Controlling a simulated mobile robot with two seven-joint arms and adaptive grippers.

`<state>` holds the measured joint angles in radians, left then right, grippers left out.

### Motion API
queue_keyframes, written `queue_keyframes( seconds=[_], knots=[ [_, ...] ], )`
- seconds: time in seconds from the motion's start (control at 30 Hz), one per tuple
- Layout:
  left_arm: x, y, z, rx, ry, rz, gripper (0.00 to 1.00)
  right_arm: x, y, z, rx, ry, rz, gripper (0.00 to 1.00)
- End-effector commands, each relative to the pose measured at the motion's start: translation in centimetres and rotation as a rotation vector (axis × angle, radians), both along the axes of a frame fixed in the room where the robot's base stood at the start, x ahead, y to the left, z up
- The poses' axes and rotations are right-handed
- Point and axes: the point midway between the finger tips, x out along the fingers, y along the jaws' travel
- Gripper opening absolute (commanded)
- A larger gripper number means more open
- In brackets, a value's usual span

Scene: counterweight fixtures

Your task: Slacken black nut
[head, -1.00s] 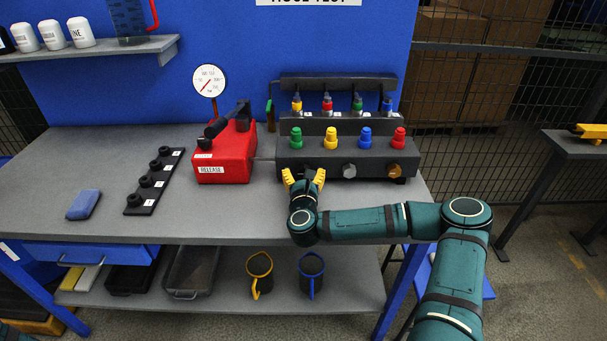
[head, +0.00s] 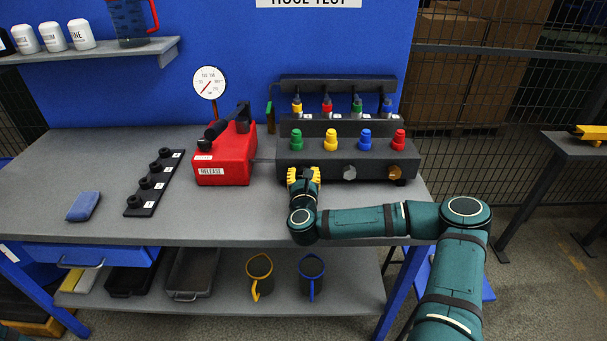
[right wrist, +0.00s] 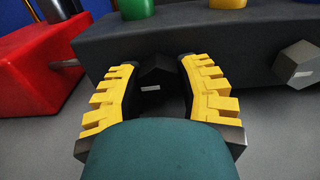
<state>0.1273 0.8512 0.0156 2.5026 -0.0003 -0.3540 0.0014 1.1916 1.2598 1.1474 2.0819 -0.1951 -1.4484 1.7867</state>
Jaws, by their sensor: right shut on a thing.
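The black nut (right wrist: 153,80) is on the front face of the dark manifold block (right wrist: 240,40), at its left end. It is a dark faceted nut with a small pale mark. My right gripper (right wrist: 156,82) has its yellow padded fingers on either side of this nut and is shut on it. In the head view the right gripper (head: 304,176) is at the block's lower left front and hides most of the nut. A silver hex nut (head: 349,172) and a bronze nut (head: 395,172) are farther right on the same face. My left gripper is not in view.
Green, yellow, blue and red caps (head: 331,139) stand on the block. The red pump (head: 225,160) labelled RELEASE is just left of it. A gauge (head: 209,83), a black socket strip (head: 155,183) and a blue sponge (head: 84,206) are farther left. The front middle of the bench is clear.

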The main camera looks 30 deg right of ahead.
Motion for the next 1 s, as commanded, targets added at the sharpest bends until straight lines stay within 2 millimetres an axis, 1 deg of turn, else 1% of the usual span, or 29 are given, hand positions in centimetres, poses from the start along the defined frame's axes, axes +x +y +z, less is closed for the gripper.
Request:
queue_keyframes(
  seconds=[0.27,0.63,1.0],
  knots=[
    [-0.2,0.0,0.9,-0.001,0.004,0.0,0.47,0.0,0.0,0.1,-0.142,0.09,0.001,0.01],
    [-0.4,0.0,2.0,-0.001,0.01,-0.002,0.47,0.0,0.0,0.1,-0.438,0.27,0.0,0.0],
    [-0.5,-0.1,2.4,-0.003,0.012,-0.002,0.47,0.0,0.0,0.0,-0.739,0.454,0.0,0.0]
  ],
)
